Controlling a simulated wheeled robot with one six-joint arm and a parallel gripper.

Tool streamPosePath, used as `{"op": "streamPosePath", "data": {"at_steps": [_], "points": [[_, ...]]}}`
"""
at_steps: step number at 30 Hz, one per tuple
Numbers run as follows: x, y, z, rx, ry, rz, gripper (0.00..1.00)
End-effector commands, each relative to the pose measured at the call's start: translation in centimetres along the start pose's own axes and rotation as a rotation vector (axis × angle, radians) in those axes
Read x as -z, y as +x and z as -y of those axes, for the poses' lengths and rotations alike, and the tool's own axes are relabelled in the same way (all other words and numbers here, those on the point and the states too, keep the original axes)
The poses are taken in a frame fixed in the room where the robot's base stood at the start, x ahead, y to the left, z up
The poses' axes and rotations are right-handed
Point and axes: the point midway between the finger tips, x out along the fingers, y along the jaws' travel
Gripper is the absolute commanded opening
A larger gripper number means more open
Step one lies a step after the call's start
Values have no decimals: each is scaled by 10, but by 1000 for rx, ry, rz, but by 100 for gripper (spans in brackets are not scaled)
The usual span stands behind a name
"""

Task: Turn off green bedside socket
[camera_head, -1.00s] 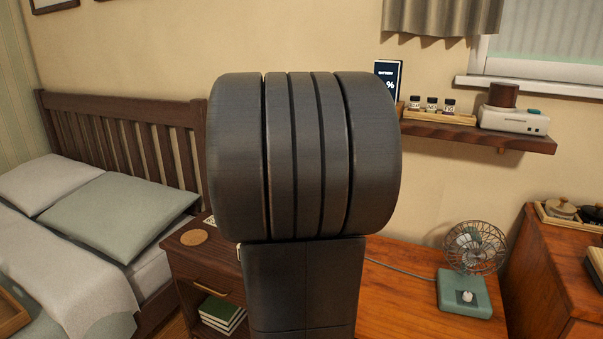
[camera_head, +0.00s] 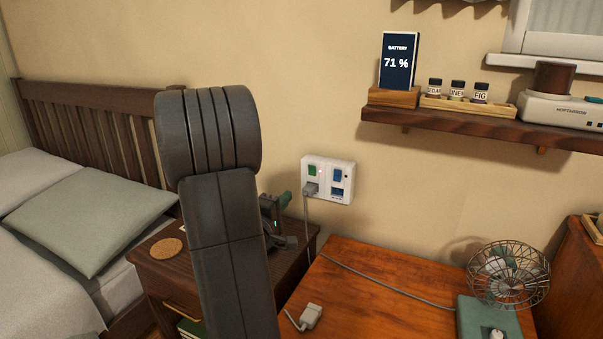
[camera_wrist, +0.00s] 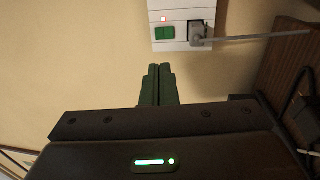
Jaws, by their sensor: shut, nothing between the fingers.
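The white wall socket (camera_head: 348,170) has a green switch (camera_head: 312,169) on its left half and a blue switch (camera_head: 337,175) on its right half. A grey plug (camera_head: 311,188) sits below the green switch, with its cable hanging down. In the wrist view the green switch (camera_wrist: 165,33) shows beside the plug (camera_wrist: 198,31), with a small pale light (camera_wrist: 163,19) near it. My gripper (camera_head: 284,199) is left of and slightly below the socket, partly hidden by my arm. In the wrist view its green fingers (camera_wrist: 160,68) are shut, empty, pointing toward the green switch and apart from it.
A nightstand (camera_head: 160,268) stands by the bed below my gripper. A wooden desk (camera_head: 380,290) carries a loose white plug (camera_head: 311,316) and a fan (camera_head: 508,275). A shelf (camera_head: 470,117) holding a battery display (camera_head: 398,62) is above right of the socket.

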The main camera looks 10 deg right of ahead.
Motion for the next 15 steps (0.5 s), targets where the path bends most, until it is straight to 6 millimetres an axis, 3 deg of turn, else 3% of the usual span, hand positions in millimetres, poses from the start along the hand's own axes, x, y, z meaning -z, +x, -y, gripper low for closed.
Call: {"op": "streamPosePath", "data": {"at_steps": [10,15], "points": [[0,2,0,0,1,0,0],[0,21,1,-1,1,2,0]]}}
